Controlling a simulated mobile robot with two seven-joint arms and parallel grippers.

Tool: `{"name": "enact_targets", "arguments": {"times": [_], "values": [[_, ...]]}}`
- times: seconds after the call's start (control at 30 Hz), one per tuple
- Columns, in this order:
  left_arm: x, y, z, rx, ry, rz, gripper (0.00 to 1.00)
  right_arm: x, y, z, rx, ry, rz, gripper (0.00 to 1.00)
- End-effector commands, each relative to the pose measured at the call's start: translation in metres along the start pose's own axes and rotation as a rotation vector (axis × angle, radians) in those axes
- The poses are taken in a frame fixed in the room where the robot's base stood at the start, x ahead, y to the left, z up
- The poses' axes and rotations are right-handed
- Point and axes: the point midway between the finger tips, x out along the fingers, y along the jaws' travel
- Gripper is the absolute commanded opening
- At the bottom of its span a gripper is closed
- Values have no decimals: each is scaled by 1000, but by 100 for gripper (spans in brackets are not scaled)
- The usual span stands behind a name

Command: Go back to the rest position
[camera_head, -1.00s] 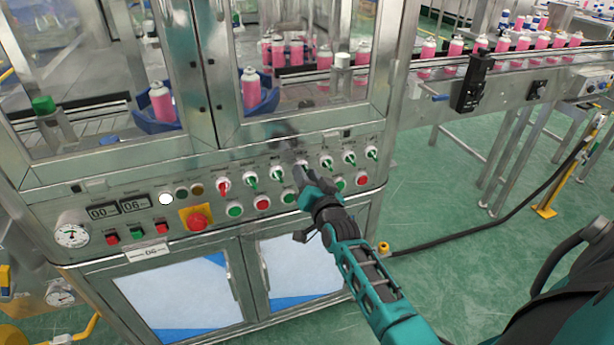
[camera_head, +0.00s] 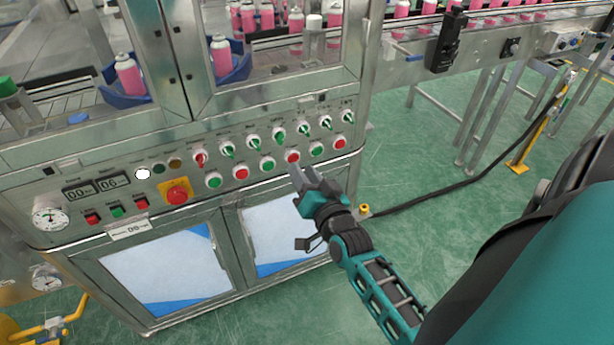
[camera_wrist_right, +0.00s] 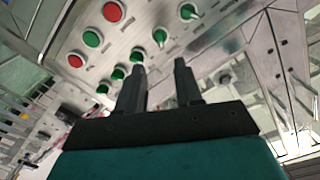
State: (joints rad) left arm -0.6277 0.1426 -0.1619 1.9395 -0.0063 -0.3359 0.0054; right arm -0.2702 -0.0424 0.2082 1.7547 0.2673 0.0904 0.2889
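My right gripper (camera_head: 304,174) is in front of the control panel (camera_head: 140,205), just below its lower row of buttons near the right end. Its two fingers stand apart with nothing between them; the right wrist view also shows the gripper (camera_wrist_right: 160,60) open and empty. It appears clear of the panel's green knobs (camera_head: 326,122) and red button (camera_head: 292,157). The knobs also show beyond the fingers in the right wrist view (camera_wrist_right: 160,36). My left gripper is not in view.
A red emergency stop (camera_head: 177,194) on a yellow plate is at the panel's left. Pink cans stand behind the machine's glass and on the conveyor (camera_head: 415,45) at the back right. A black cable (camera_head: 440,195) crosses the green floor, which is open right of the machine.

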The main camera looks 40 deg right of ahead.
Motion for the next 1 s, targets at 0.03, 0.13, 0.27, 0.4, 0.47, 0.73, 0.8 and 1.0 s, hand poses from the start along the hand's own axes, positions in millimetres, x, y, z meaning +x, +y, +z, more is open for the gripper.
{"name": "enact_targets", "arguments": {"times": [0.03, 0.13, 0.27, 0.4, 0.47, 0.73, 0.8, 1.0], "values": [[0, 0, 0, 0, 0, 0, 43, -5, 0, 0, 1, -1, 0, 35], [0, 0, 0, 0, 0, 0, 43, -10, 0, 0, 1, 1, 0, 35], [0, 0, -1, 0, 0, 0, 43, -11, -1, 0, 1, 2, -1, 35], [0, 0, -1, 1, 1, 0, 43, -11, 0, 0, 1, 1, -1, 35], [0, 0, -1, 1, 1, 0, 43, -11, 0, 0, 1, 1, -1, 35], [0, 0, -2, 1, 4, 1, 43, -11, 0, 0, -2, -2, -1, 35], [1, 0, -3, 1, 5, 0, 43, -16, -3, 9, -33, -36, -10, 35], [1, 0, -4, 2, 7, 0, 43, -73, -22, 83, -327, -346, -108, 35]]}}
